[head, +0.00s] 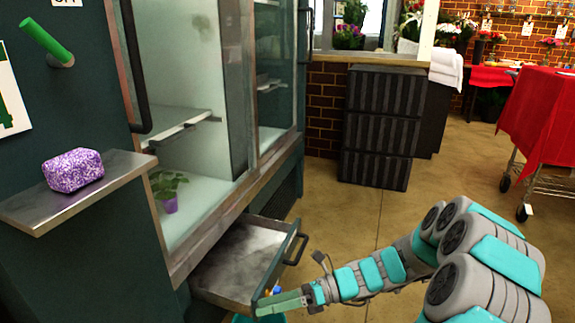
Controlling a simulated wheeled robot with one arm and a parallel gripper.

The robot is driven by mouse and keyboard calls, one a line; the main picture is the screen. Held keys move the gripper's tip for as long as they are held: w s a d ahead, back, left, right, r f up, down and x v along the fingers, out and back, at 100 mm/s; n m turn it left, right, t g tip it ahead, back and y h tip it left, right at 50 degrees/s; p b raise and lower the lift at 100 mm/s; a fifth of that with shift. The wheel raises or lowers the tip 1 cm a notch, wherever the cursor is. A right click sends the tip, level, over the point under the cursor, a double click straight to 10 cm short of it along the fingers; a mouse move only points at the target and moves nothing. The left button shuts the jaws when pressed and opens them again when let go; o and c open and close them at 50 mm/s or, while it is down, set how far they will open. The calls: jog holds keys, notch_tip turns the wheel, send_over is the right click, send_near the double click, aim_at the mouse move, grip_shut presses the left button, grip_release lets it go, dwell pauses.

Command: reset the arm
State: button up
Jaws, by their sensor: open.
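My arm comes in from the lower right, its grey and teal links reaching left. My gripper (280,303) is at the bottom centre, beside the front corner of a pulled-out drawer (240,262). It is open, and no held object shows in it. I cannot tell whether it touches the drawer.
The drawer with its dark handle (290,262) juts out below a glass cabinet holding a potted plant (168,192). A shelf (125,170) carries a purple speckled block (73,170). Black crates (382,125) and a red-covered cart (540,115) stand behind. Floor between is clear.

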jog(key=s+d+r+n+g+h, duration=0.1)
jog(key=s+r+n+h, duration=0.25)
jog(key=s+n, duration=0.4)
jog(key=s+d+r+n+g+h, duration=0.2)
jog(key=s+n+h, duration=0.2)
jog(key=s+n, duration=0.3)
jog(key=s+d+r+n+t+h, duration=0.1)
jog(key=s+d+n+t+h, duration=0.1)
jog(key=s+d+n+h, duration=0.2)
jog(key=s+d+r+n+t+h, duration=0.1)
jog(key=s+d+n+h, duration=0.3)
jog(key=s+d, duration=0.4)
jog(key=d+n+t, duration=0.1)
jog(key=d, duration=0.3)
jog(key=shift+n+h, duration=0.25)
